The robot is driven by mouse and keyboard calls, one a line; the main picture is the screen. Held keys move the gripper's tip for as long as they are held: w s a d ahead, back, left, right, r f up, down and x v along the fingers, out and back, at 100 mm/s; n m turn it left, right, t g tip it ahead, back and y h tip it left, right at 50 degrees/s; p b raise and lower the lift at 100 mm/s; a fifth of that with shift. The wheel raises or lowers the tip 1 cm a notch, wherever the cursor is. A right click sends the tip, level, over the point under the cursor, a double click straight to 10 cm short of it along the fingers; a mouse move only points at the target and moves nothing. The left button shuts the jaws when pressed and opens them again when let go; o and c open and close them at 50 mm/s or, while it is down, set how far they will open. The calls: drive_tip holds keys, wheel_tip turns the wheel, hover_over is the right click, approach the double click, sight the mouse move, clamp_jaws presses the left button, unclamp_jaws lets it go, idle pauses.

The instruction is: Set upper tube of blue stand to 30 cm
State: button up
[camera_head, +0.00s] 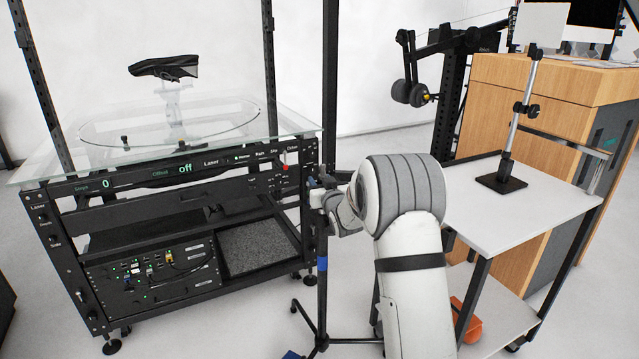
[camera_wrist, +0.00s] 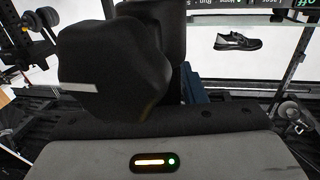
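The blue stand is a thin black tripod (camera_head: 321,300) with a blue band (camera_head: 322,263) low on its pole, right of the turntable rack. My gripper (camera_head: 328,192) is at the pole's upper part, by its dark clamp or collar. My own white and grey arm hides much of it. In the wrist view, big black rounded parts (camera_wrist: 112,72) fill the middle, and a dark blue piece (camera_wrist: 195,82) shows just behind them. I cannot tell whether the fingers are closed on the tube. No height scale is readable.
The turntable rack (camera_head: 190,165) has a glass top and a black shoe (camera_head: 165,68) above it. A white-topped cart (camera_head: 530,215) with a small black-based stand (camera_head: 502,183) is at right. A wooden desk (camera_head: 545,85) is far right.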

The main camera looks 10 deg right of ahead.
clamp_jaws()
wheel_tip(320, 180, up, 30)
drive_tip(key=p, duration=1.3)
drive_tip(key=shift+r, duration=0.25)
drive_tip(key=shift+o, duration=1.7)
unclamp_jaws()
drive_tip(key=shift+f, duration=0.2)
drive_tip(key=shift+s, duration=0.1)
drive_tip(key=s+d, duration=0.1)
drive_tip(key=s, duration=0.6)
drive_tip(key=shift+s+b, duration=0.3)
drive_tip(key=shift+b, duration=0.05)
